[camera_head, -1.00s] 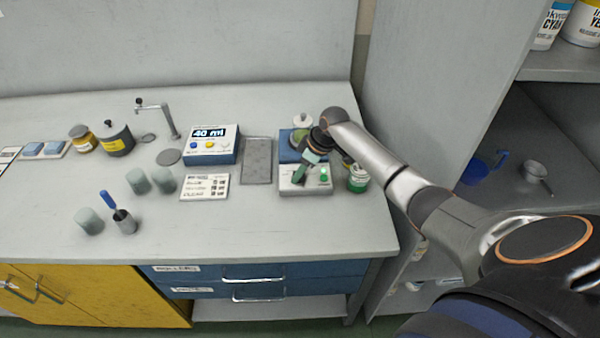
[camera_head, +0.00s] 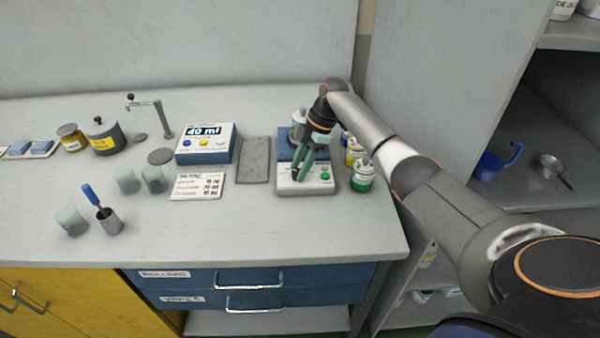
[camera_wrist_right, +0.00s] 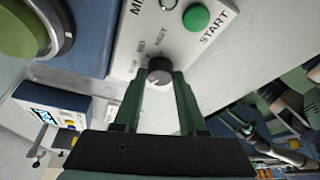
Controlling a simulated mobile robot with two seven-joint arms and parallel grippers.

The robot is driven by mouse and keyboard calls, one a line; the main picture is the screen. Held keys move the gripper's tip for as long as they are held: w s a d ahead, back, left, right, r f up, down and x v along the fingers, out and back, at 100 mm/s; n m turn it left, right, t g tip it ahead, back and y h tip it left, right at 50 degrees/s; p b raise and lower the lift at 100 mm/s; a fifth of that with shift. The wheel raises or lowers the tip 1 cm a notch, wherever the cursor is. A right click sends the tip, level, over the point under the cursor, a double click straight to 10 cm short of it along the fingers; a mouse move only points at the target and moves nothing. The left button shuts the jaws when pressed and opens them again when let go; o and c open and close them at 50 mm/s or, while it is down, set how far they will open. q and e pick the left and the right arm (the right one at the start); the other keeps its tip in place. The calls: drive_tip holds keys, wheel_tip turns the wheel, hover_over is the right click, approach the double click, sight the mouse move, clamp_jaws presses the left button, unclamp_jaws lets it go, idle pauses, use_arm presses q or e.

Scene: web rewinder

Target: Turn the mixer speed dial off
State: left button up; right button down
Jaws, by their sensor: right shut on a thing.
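The mixer (camera_head: 306,183) stands on the bench with a white front panel and a blue body behind. Its speed dial (camera_wrist_right: 159,71) is a small dark round knob on the panel, beside printed labels and the green START button (camera_wrist_right: 196,17). My right gripper (camera_head: 297,177) reaches down to the panel from above. In the wrist view its green fingertips (camera_wrist_right: 160,80) are closed on the two sides of the dial. In the head view the gripper hides the dial. My left gripper is not in view.
Several small paint jars (camera_head: 362,176) stand close to the right of the mixer. A grey mat (camera_head: 253,160) and a blue dispenser (camera_head: 206,145) showing 40 ml lie to its left.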

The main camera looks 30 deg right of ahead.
drive_tip(key=shift+n, duration=0.4)
drive_tip(key=shift+c, duration=2.3)
unclamp_jaws()
drive_tip(key=w+v, duration=0.1)
drive_tip(key=v, duration=1.1)
drive_tip(key=shift+s+d+r+b, duration=0.15)
drive_tip(key=shift+s+r+b, duration=0.05)
drive_tip(key=shift+s+b, duration=0.15)
